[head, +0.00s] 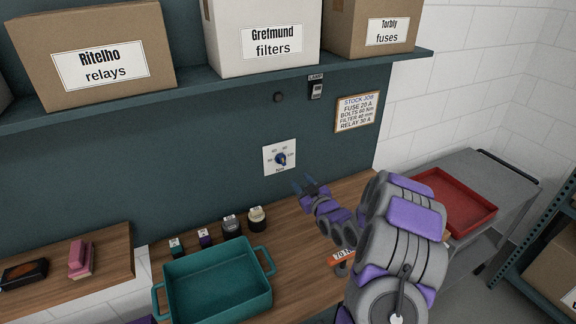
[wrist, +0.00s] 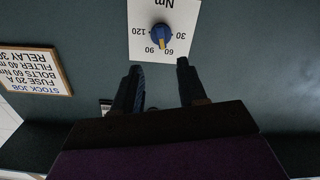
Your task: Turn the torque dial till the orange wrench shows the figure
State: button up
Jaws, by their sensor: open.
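The torque dial (head: 280,159) is a white plate with a blue knob on the teal wall panel. In the wrist view it appears upside down, with figures 30, 60, 90 and 120 and "Nm" on the plate (wrist: 140,16). The yellow pointer on the knob (wrist: 161,35) points between 60 and 90. My gripper (head: 303,183) is open and empty, its fingers (wrist: 159,68) apart and short of the knob. The orange wrench (head: 340,257) lies on the wooden bench, partly hidden by my arm; its label seems to start with "70 N".
A stock-job sign (head: 357,113) hangs right of the dial and lists bolts 60 Nm. A teal tray (head: 218,292) and several small items stand on the bench. A shelf (head: 215,90) with boxes runs above. A red tray (head: 455,202) sits on a grey cart.

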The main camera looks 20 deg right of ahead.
aim_at(284, 162)
jog(key=w+b, duration=0.1)
jog(key=w, duration=0.9)
jog(key=shift+w+a, duration=0.1)
jog(key=shift+w, duration=0.15)
jog(key=shift+w+a+r, duration=0.1)
jog(key=shift+w+a, duration=0.3)
jog(key=shift+w, duration=0.45)
jog(key=shift+d, duration=0.1)
jog(key=shift+d, duration=0.15)
jog(key=c, duration=0.3)
grip_shut()
